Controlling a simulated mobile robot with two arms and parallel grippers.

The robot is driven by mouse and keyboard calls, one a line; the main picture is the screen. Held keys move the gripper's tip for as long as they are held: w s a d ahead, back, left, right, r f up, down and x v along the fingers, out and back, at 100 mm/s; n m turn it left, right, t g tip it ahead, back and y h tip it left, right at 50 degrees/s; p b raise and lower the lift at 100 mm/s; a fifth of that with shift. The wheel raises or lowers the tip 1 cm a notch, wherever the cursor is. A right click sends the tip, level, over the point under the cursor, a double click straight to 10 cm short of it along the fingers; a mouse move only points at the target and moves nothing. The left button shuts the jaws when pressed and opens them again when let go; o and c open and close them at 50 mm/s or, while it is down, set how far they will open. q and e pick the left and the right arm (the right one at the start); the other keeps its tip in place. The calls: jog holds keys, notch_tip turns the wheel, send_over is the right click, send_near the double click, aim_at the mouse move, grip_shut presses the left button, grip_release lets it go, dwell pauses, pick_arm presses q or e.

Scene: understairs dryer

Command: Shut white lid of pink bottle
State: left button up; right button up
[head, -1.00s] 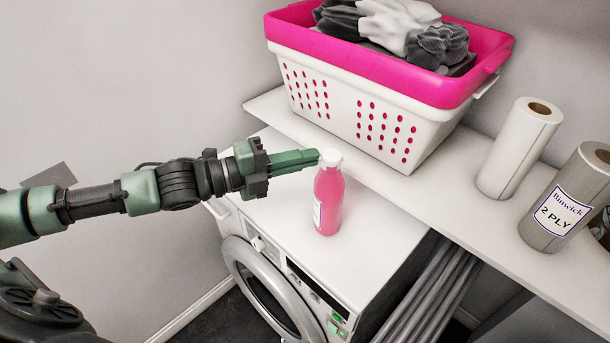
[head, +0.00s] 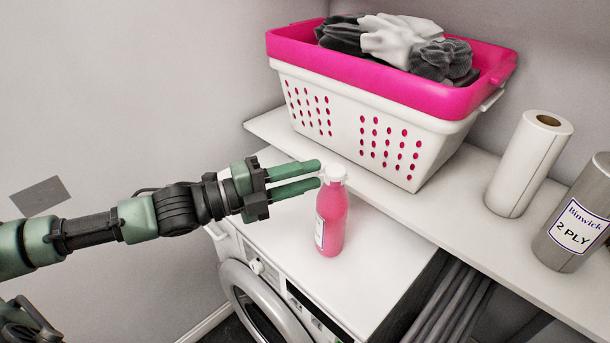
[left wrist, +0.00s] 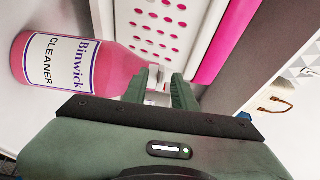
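The pink bottle (head: 331,218) stands upright on the white top of the machine, with a white lid (head: 334,173) on its top. Its label shows in the left wrist view, where the bottle (left wrist: 112,68) lies sideways in the picture. My left gripper (head: 320,173) is open, its two green fingers apart and pointing right, with the tips at the lid's left side. In the left wrist view the white lid (left wrist: 157,76) shows at the gap between the fingertips. Whether they touch it, and how the lid sits, I cannot tell. My right gripper is out of view.
A paper roll (head: 528,165) and a grey canister (head: 577,220) stand farther right. The machine top (head: 365,290) is clear in front of the bottle.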

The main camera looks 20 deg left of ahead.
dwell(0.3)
pick_arm(q)
jog(key=p+v, duration=0.5)
jog(key=v, duration=0.3)
jog(key=shift+p, duration=0.3)
jog(key=shift+w, duration=0.1)
dwell(0.7)
